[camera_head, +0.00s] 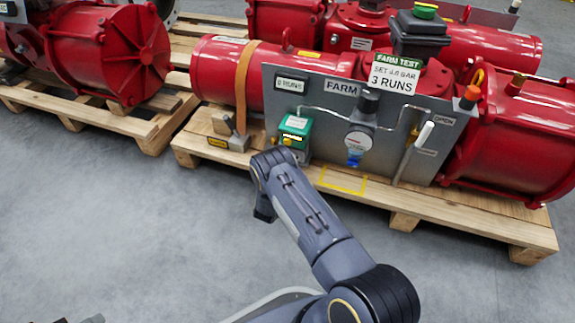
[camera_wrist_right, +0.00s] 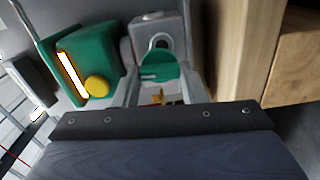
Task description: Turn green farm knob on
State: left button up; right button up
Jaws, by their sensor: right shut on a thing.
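The green knob (camera_wrist_right: 158,66) is in the middle of the right wrist view, a green round piece on a grey fitting. My right gripper (camera_wrist_right: 163,84) is shut on it, with a finger on each side. Left of it in that view is a green box (camera_wrist_right: 85,62) with a lit white strip and a yellow button. In the head view the green box (camera_head: 294,130) stands at the lower left of the grey FARM panel (camera_head: 330,105). My right arm hides the knob and the gripper there. Small dark parts at the bottom left edge may be my left gripper (camera_head: 80,320), barely showing.
The panel stands before red actuators (camera_head: 535,135) on a wooden pallet (camera_head: 470,220). It carries a gauge (camera_head: 358,142), thin pipes and a white-handled lever (camera_head: 424,134). A grey block (camera_head: 229,138) sits left of the green box. The grey floor at left is clear.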

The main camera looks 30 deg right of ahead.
jog(key=shift+s+f, duration=0.1)
dwell(0.3)
jog(key=o, duration=1)
jog(key=p+v, duration=0.3)
jog(key=v, duration=0.5)
